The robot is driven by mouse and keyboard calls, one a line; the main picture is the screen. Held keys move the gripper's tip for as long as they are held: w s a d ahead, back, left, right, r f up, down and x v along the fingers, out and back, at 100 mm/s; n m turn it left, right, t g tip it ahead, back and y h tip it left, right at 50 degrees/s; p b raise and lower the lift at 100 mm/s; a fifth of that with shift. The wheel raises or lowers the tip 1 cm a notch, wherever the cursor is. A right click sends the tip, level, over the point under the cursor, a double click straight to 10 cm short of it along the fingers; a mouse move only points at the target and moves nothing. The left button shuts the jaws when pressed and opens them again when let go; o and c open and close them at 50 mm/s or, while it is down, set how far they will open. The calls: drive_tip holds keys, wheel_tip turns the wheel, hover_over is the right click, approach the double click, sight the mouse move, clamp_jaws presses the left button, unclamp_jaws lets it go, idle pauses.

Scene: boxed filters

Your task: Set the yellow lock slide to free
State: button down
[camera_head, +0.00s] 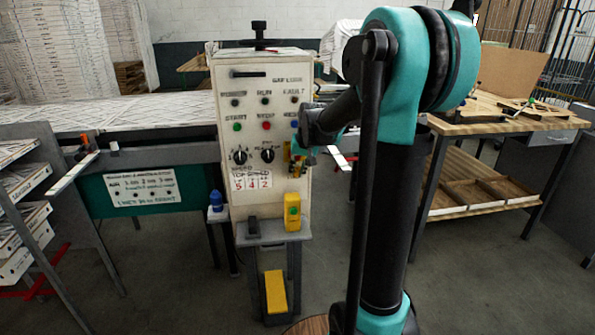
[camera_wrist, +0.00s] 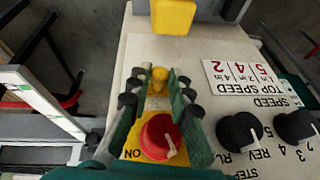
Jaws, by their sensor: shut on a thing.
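The yellow lock slide (camera_wrist: 159,75) is a small yellow knob on the yellow plate of the control panel, above the red switch (camera_wrist: 158,138) in the wrist view. The plate is marked ON beside the red switch. My gripper (camera_wrist: 157,88) has its green, dark-padded fingers on either side of the slide and is shut on it. In the head view my gripper (camera_head: 298,160) is at the right edge of the cream control panel (camera_head: 240,120), where the arm and fingers hide most of the switch and slide. The slide's exact setting cannot be read.
Black speed knobs (camera_wrist: 238,133) sit right of my fingers in the wrist view. A wooden workbench (camera_head: 490,120) stands at the right. The floor between is open.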

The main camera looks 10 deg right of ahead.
sight(286, 170)
drive_tip(key=shift+a, duration=1.9)
drive_tip(key=c, duration=1.4)
unclamp_jaws()
drive_tip(key=shift+a, duration=0.1)
drive_tip(key=v, duration=1.2)
drive_tip(key=s+d+f, duration=0.3)
drive_tip(key=s+f, duration=0.9)
drive_tip(key=s+d+f+n+h, duration=0.1)
drive_tip(key=s+d+f, duration=0.2)
drive_tip(key=s+f, duration=0.9)
drive_tip(key=shift+s, duration=0.8)
